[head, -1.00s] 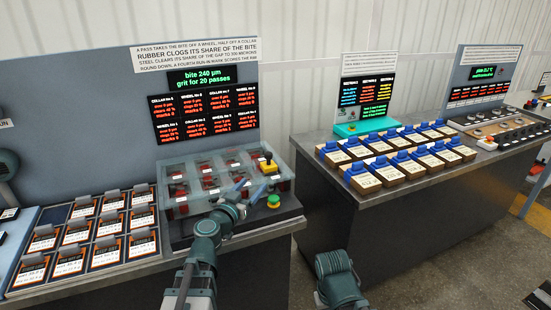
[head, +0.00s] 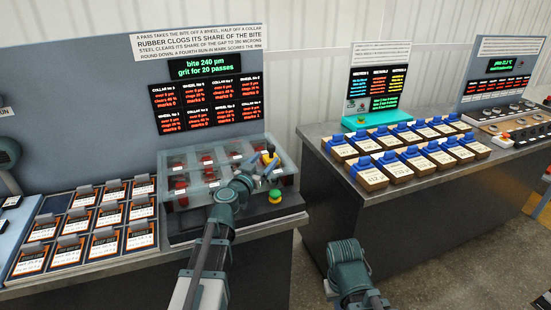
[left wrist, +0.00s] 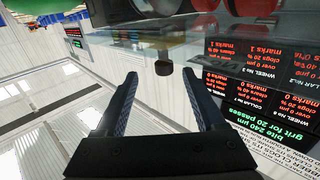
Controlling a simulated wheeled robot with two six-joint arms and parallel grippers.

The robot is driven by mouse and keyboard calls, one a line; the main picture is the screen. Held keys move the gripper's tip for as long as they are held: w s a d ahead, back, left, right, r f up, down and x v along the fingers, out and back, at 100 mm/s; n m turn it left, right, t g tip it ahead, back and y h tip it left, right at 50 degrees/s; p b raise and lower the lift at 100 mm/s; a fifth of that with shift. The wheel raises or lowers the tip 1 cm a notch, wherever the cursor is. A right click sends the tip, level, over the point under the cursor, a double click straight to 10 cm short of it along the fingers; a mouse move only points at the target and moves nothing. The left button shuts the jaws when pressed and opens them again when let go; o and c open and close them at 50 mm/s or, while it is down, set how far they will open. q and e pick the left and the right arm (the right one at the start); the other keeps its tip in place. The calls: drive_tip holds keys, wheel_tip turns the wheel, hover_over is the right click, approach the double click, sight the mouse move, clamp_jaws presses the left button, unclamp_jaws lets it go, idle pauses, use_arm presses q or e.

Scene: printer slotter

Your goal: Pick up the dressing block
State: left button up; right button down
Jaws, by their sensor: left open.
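The clear case (head: 205,190) holds several red wheels and collars. A green button (head: 275,196) stands on the dark base close to the gripper. Several labelled cards (head: 140,236) lie to the left. The right bench (head: 400,195) carries several blue-topped blocks (head: 368,178).

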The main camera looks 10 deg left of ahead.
sight(270, 153)
use_arm(q)
drive_tip(key=shift+w+d, duration=0.1)
drive_tip(key=shift+w, duration=2.45)
drive_tip(key=shift+w+d, duration=0.15)
clamp_jaws()
